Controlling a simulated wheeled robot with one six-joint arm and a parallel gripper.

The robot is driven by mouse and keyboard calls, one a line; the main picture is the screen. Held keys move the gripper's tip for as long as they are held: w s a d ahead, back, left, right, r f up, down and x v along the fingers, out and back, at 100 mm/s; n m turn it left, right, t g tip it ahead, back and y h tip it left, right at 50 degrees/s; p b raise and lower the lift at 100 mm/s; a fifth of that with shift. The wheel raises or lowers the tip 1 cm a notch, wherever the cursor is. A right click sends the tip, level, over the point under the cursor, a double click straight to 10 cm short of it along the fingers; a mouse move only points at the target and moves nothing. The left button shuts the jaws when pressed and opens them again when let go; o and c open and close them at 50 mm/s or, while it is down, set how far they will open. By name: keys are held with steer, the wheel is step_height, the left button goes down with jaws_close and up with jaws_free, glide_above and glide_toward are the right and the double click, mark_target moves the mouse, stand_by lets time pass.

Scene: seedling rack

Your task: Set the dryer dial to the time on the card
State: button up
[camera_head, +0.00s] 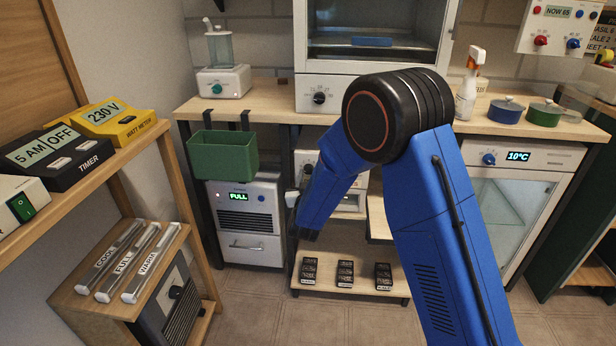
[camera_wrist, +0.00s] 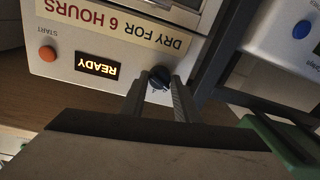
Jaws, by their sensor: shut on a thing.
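The dryer's white front panel (camera_wrist: 130,88) shows upside down in the wrist view. Its card (camera_wrist: 120,22) reads "DRY FOR 6 HOURS". The lit display (camera_wrist: 97,68) reads "READY", and an orange START button (camera_wrist: 47,53) sits beside it. In the head view the dryer (camera_head: 350,203) is largely hidden behind my blue arm, and the gripper's hold cannot be seen there.
A white unit (camera_head: 240,242) reading "FULL" stands left of the dryer, with a green bin (camera_head: 222,153) above it. A low shelf (camera_head: 325,284) with several dark packs lies below. A wooden rack (camera_head: 95,170) stands at the left. The floor in front is clear.

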steer(key=m, duration=0.5)
steer(key=shift+m, duration=0.3)
steer(key=m, duration=0.3)
steer(key=m+h, duration=0.1)
steer(key=m, duration=0.1)
steer(key=shift+a+f+m+t, duration=0.1)
steer(key=shift+f+m+t, duration=0.05)
steer(key=shift+m+t, duration=0.2)
steer(key=m, duration=0.6)
steer(key=shift+h, duration=0.3)
steer(key=shift+m, duration=2.35)
steer(key=o, duration=1)
steer(key=shift+o, duration=0.2)
steer(key=shift+s+a, duration=0.1)
steer(key=shift+s, duration=0.05)
steer(key=s+a, duration=0.1)
steer(key=s, duration=1.6)
steer(key=shift+f, duration=0.45)
